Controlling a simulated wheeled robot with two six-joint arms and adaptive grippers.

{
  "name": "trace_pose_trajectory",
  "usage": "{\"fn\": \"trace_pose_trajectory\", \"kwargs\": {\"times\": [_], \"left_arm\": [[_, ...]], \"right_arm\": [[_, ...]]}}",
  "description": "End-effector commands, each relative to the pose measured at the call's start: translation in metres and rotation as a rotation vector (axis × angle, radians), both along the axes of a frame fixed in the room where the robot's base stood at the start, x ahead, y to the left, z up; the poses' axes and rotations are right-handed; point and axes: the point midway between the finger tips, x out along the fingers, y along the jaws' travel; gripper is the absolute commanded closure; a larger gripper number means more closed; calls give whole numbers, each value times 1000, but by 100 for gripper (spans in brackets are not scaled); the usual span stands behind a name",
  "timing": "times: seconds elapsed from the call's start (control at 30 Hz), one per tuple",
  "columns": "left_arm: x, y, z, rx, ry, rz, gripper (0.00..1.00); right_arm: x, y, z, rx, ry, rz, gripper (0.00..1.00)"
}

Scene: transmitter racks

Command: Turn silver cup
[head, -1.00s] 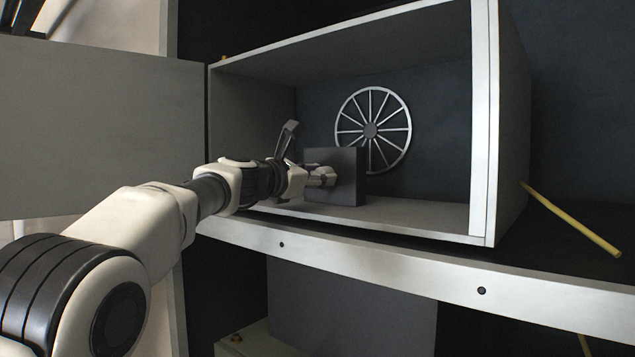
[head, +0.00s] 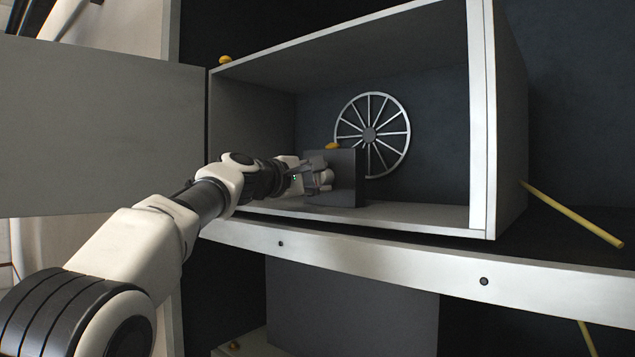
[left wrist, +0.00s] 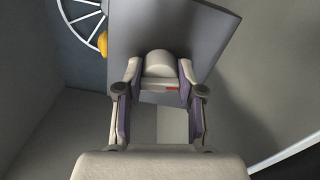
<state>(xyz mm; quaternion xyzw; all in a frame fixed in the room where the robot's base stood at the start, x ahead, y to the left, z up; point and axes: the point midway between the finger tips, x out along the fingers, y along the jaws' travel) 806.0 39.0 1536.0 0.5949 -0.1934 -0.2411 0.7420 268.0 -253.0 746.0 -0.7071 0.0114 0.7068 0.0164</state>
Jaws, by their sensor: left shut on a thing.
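The silver cup (left wrist: 160,65) is a short, round-topped pale grey piece on the face of a dark grey block (head: 348,170). It shows in the left wrist view between the two fingers of my left gripper (left wrist: 158,88). In the head view, my left gripper (head: 317,178) reaches into the open cabinet and is shut on the cup at the block's left face. The fingers cover most of the cup in the head view. A small red mark shows on or beside the cup in the left wrist view. My right gripper is out of view.
The block stands on the floor of the open cabinet (head: 484,120), before a spoked wheel (head: 369,134). A yellow piece (head: 332,146) sits at the block's top. The grey door (head: 100,125) stands open at left. A yellow rod (head: 575,216) sticks out at right.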

Motion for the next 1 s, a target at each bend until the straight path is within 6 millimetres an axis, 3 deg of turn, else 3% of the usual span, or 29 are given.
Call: {"fn": "trace_pose_trajectory", "kwargs": {"times": [0.5, 1.0], "left_arm": [[0, 0, -2, 287, -207, 0, 97], [0, 0, -1, 336, -244, 0, 97]], "right_arm": [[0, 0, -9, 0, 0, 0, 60], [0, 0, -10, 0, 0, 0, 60]]}}
